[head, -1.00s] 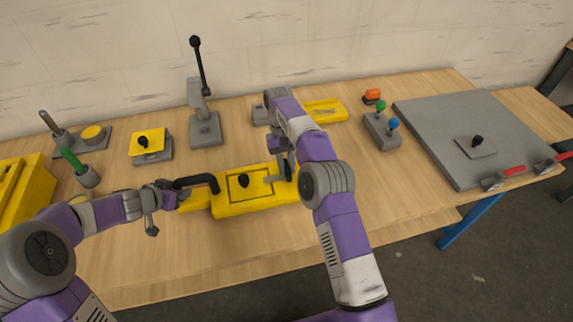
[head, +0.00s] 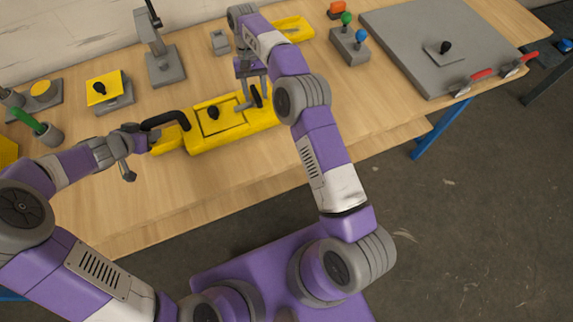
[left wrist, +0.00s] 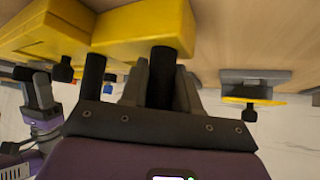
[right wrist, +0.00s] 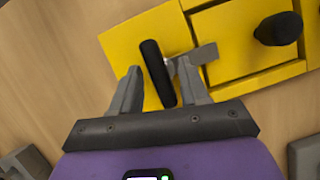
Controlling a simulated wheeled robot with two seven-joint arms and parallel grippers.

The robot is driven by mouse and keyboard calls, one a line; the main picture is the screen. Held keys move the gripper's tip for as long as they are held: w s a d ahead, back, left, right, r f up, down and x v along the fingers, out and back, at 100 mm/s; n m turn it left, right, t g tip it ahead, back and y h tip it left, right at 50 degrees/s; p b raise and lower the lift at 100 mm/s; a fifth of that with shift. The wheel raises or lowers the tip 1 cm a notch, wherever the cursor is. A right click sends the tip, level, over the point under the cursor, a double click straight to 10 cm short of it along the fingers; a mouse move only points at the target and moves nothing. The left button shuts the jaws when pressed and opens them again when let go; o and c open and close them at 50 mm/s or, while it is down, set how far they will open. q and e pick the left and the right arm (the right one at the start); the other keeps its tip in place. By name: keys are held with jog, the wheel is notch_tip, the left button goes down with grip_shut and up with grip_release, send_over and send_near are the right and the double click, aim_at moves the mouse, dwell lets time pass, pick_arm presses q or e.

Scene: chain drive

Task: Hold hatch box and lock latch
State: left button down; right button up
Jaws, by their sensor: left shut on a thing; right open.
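The yellow hatch box (head: 200,143) lies on the table's front half. Its hatch bears a black knob (head: 212,112), also seen in the right wrist view (right wrist: 278,28). A black handle (head: 168,119) curves from the box's left end. My left gripper (head: 137,138) is shut on this handle; in the left wrist view the black bar (left wrist: 162,75) sits between its fingers. My right gripper (head: 252,98) is open over the box's right end. In the right wrist view the latch's black lever (right wrist: 158,73) stands between its spread fingers, with a grey metal tab (right wrist: 203,57) beside it.
Behind the box stand a yellow-topped block with a black knob (head: 105,86), a grey lever stand (head: 165,66) and a yellow tray (head: 294,28). A joystick block (head: 349,47) and large grey panel (head: 410,60) are at right. The front table strip is clear.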

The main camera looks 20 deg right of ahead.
jog(key=m, duration=0.2)
jog(key=m+y, duration=0.1)
jog(key=m, duration=0.1)
jog(key=shift+s+d, duration=0.1)
jog(key=shift+d, duration=0.1)
jog(key=m+t+y, duration=0.1)
jog(key=m, duration=0.2)
jog(key=shift+m+t, duration=0.3)
jog(key=shift+m, duration=0.1)
jog(key=m, duration=0.2)
jog(key=m+t+y, duration=0.1)
jog(key=shift+s+d+m, duration=0.15)
jog(key=shift+s+m, duration=0.05)
jog(key=shift+m, duration=0.2)
jog(key=m+t, duration=0.1)
jog(key=m, duration=0.2)
jog(key=shift+s+m+t, duration=0.1)
jog(key=shift+m+t, duration=0.3)
jog(key=v, duration=1.2)
jog(key=s+d+f+n+g+y, duration=0.1)
jog(key=s+d+f+n+y, duration=0.15)
jog(key=s+f, duration=0.45)
jog(key=s+d+f+n+g+y, duration=0.1)
jog(key=s+d+f+y, duration=0.15)
jog(key=s, duration=0.75)
jog(key=s+a+f+n, duration=0.3)
jog(key=s+f, duration=0.6)
jog(key=s, duration=0.2)
jog(key=shift+f, duration=0.3)
